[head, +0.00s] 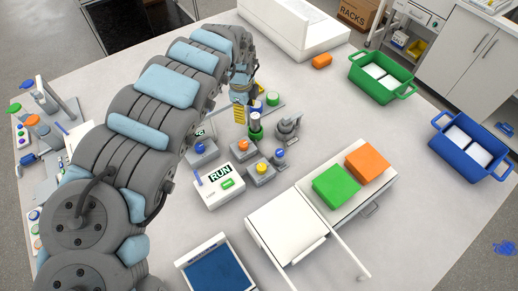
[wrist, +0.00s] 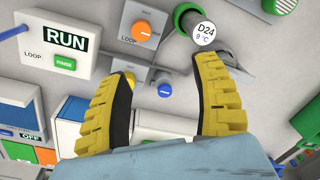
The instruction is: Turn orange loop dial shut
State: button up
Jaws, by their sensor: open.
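The orange loop dial (wrist: 145,29) is a round knob on a grey box (wrist: 122,32) marked LOOP, near the top of the wrist view. In the head view the orange dial (head: 241,144) sits among other small dial boxes mid-table. My gripper (wrist: 167,68) is open and empty, with yellow ribbed fingers spread apart. In the wrist image the dial lies above the fingertips, and no contact shows. In the head view my gripper (head: 240,113) is behind the dial boxes, partly hidden by my arm. The dial's turn position is too small to read.
A blue dial (wrist: 164,90) shows between the fingers. A cylinder labelled D24 (wrist: 203,33) stands close to the right finger. A white RUN box (head: 218,185), a yellow dial (head: 262,168) and a grey fixture (head: 288,126) crowd the area.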

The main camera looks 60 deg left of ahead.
jog(key=s, duration=0.2)
send_near(243, 144)
jog(key=shift+g, duration=0.4)
jog(key=f, duration=0.8)
jog(key=shift+w+a, duration=0.1)
jog(key=shift+w, duration=0.3)
jog(key=shift+w+f, duration=0.1)
jog(key=shift+f, duration=1.2)
grip_shut()
